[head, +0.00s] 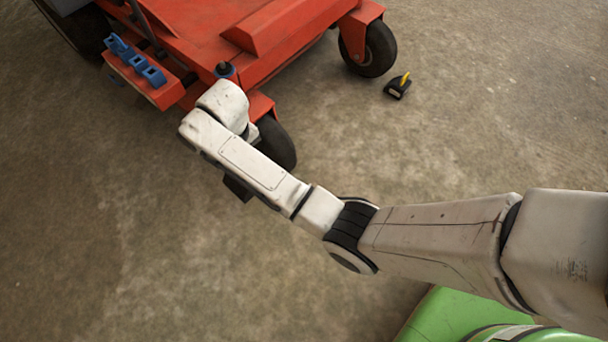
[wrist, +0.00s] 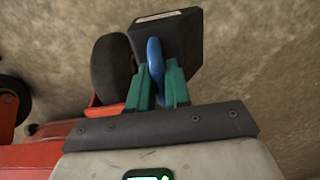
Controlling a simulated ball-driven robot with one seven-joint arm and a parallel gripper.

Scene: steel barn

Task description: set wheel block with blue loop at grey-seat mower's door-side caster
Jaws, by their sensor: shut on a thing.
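The wheel block (wrist: 178,42) is dark, with a pale strip on one edge and a blue loop (wrist: 155,66). In the wrist view my gripper (wrist: 158,84) has its green fingers shut on the loop. The block is close beside a black caster wheel (wrist: 112,68); I cannot tell whether they touch or whether the block rests on the floor. In the head view this near caster (head: 275,143) of the red mower (head: 195,40) is partly behind my arm, and my fingers are hidden. The mower's seat is out of view.
A second dark block with a yellow loop (head: 398,86) stands on the floor by the mower's other caster (head: 371,50). Blue fittings (head: 134,61) line the mower's left edge.

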